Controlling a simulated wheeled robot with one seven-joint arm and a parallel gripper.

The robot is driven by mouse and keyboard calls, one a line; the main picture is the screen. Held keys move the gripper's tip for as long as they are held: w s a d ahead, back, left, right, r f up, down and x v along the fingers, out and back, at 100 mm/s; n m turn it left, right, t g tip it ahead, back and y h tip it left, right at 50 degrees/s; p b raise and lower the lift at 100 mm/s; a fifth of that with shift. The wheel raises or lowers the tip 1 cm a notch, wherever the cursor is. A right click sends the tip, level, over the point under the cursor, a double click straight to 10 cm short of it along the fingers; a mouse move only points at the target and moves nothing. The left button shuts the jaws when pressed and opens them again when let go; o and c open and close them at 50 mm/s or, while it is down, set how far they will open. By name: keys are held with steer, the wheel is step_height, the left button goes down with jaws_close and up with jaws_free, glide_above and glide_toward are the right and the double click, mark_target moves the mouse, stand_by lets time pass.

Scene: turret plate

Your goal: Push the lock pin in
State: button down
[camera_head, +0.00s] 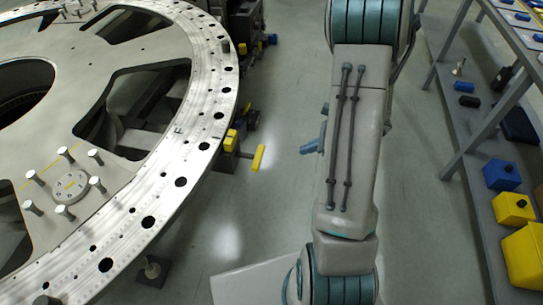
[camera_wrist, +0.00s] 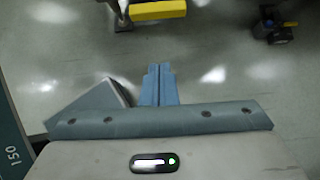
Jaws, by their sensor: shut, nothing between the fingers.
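A yellow bar (camera_head: 258,157) sticks out on a dark stem from a yellow block (camera_head: 231,140) at the right rim of the turret plate (camera_head: 207,128). It looks like the lock pin's handle, though I cannot be sure. The wrist view shows a yellow bar (camera_wrist: 158,10) at the top, beyond my fingertips and apart from them. My gripper (camera_wrist: 159,68) is shut and empty, with its blue fingers together. In the head view its blue tip (camera_head: 308,147) shows left of my arm, to the right of the yellow bar with a gap between; the rest is hidden behind the arm.
Upright metal pins (camera_head: 66,153) stand around a small disc on the plate. A rack (camera_head: 468,150) with blue and yellow boxes stands at the right. Dark equipment (camera_head: 245,20) stands at the top behind the plate. Floor between plate and arm is mostly clear.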

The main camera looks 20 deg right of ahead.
stand_by(0.3)
steer(key=p, duration=0.2)
glide_toward(249, 156)
steer(key=shift+w+d+f, duration=0.1)
steer(key=shift+w+f, duration=0.05)
steer(key=shift+f, duration=1.3)
steer(key=shift+w+f, duration=0.15)
steer(key=shift+f, duration=1.25)
